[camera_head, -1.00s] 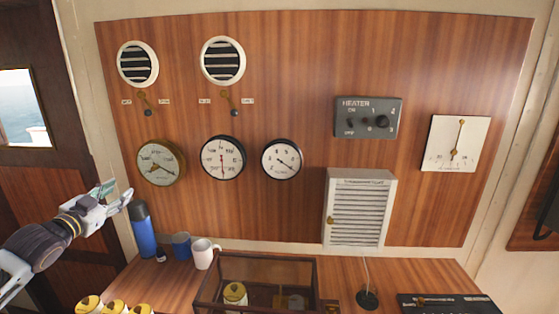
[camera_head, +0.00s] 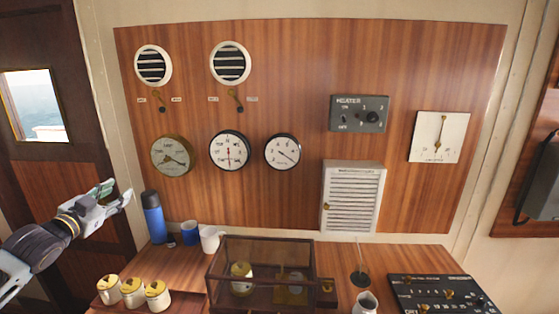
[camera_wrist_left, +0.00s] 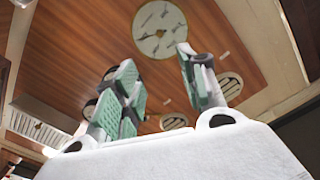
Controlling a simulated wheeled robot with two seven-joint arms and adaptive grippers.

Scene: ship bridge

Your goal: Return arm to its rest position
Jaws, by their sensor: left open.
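My left gripper (camera_head: 118,194) is at the left of the head view, in front of the dark door and left of the blue bottle (camera_head: 153,216). Its fingers are apart with nothing between them. In the left wrist view my left gripper (camera_wrist_left: 158,85) shows two green-padded fingers spread open, with the wood panel and round dials beyond. The left forearm comes in from the left edge. My right arm and gripper are not in view.
A wood panel (camera_head: 300,60) carries vents, dials, a heater control (camera_head: 359,113) and a white louvred box (camera_head: 352,198). On the counter stand a blue mug (camera_head: 190,233), a white mug (camera_head: 211,239), yellow-lidded jars (camera_head: 132,292), a glass case (camera_head: 262,243) and a black control panel (camera_head: 440,293).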

